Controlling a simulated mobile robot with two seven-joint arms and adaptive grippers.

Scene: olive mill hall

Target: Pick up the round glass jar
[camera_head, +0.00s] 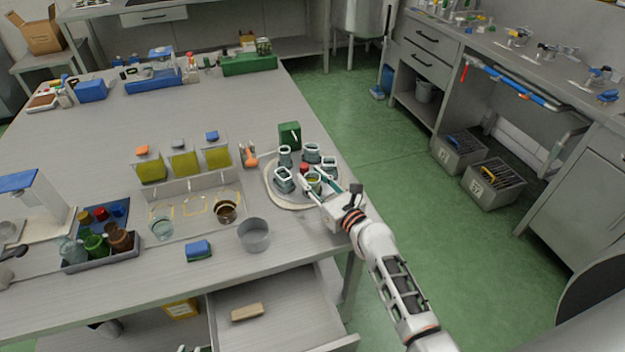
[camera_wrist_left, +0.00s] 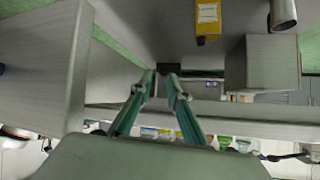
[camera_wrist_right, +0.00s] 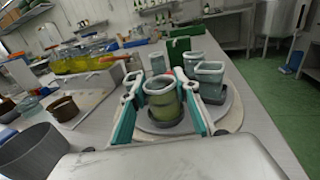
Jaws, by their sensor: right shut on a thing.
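The round glass jar (camera_wrist_right: 162,106) has a round rim and yellow-green contents. In the right wrist view it sits between the two fingers of my right gripper (camera_wrist_right: 168,92), which is shut on it from both sides. In the head view the jar (camera_head: 314,184) is partly hidden by my right gripper (camera_head: 318,188). It is over a dark round base on the round tray (camera_wrist_right: 228,120); I cannot tell whether it touches. My left gripper (camera_wrist_left: 161,76) shows only in the left wrist view, its fingertips close together at a dark piece; its grip is unclear.
Several square-rimmed jars (camera_head: 312,153) stand close around on the tray, with a green box (camera_head: 290,135) behind. A grey metal bowl (camera_head: 254,236) is to the left. An open drawer (camera_head: 285,315) juts out below the table. The table's right edge is near.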

